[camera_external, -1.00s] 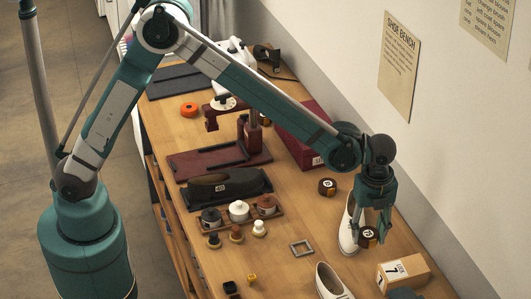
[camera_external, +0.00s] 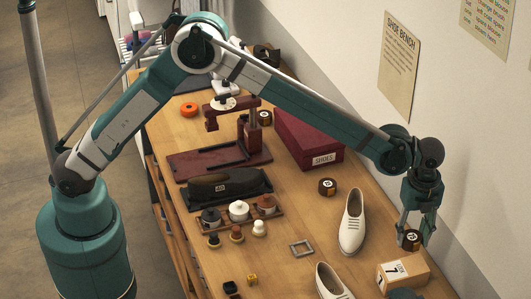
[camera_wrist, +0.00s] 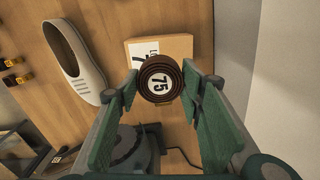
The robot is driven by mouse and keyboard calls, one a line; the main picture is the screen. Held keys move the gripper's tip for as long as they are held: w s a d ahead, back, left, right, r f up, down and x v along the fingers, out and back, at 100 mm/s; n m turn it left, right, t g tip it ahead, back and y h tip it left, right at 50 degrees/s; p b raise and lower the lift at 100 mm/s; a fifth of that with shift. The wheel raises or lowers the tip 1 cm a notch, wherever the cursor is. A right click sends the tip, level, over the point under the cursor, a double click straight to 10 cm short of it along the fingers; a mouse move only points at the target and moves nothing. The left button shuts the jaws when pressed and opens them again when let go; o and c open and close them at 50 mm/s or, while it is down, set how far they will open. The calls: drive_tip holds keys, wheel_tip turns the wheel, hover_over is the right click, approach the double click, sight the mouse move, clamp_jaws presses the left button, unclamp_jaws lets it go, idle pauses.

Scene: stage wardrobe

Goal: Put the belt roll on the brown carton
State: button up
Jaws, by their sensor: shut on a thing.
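My gripper (camera_external: 414,238) is shut on a dark brown belt roll (camera_external: 409,240) with a round white label. In the wrist view the roll (camera_wrist: 160,82) sits between the two fingers, and its label reads 75. The brown carton (camera_external: 405,272) has a white label with a 7 and stands on the bench at the lower right. In the external view the roll is held above the carton's far side. In the wrist view the carton (camera_wrist: 178,46) lies beyond the roll, partly hidden by it. The height of the gap between them is hard to tell.
White shoes (camera_external: 352,222) stand left of the carton. Another roll (camera_external: 327,187) lies behind them, with a red shoe box (camera_external: 308,138) further back. A grey square frame (camera_external: 301,248) lies on the bench (camera_external: 285,210). The wall (camera_external: 460,170) is close on the right.

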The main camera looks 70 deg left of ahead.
hover_over(405, 268)
drive_tip(key=shift+a+f, duration=0.1)
drive_tip(key=shift+f, duration=3.05)
drive_tip(key=shift+f+p, duration=0.4)
drive_tip(key=shift+f, duration=1.45)
drive_tip(key=shift+f, duration=0.2)
drive_tip(key=o, duration=1)
drive_tip(key=shift+c, duration=0.2)
drive_tip(key=shift+r, duration=0.15)
wheel_tip(405, 268, up, 12)
drive_tip(key=shift+r+b, duration=0.1)
drive_tip(key=shift+b, duration=0.25)
